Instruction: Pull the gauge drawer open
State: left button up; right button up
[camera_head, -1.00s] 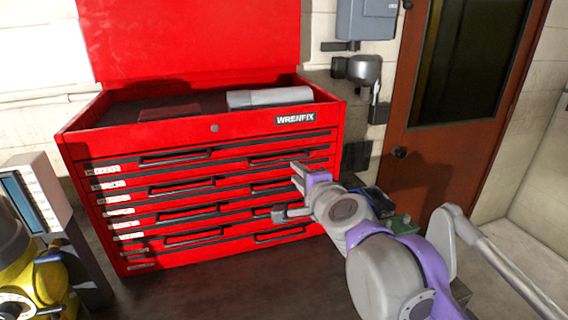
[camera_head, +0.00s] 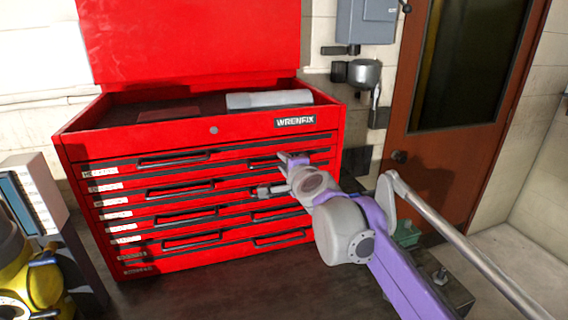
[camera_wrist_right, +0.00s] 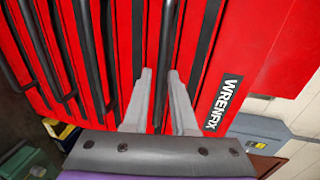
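The red tool chest (camera_head: 72,150) has several drawers with dark bar handles, and all look shut. Small white labels (camera_head: 110,200) run down its left side; I cannot read which is the gauge drawer. My right gripper (camera_head: 273,174) is at the right-hand handles, fingers apart, one above the other. In the right wrist view my right gripper (camera_wrist_right: 161,75) has its two grey fingers on either side of a dark handle bar (camera_wrist_right: 166,40), apparently the top right one. Gaps seem to show beside the bar. My left gripper is not in view.
The chest's lid (camera_head: 190,40) is up, with a grey item (camera_head: 268,98) in the top tray. A yellow object (camera_head: 35,270) and a pale box (camera_head: 38,190) stand at left. A green item (camera_head: 406,235) lies near my right arm. The front bench is clear.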

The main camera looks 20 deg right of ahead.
grip_shut()
dwell(1.3)
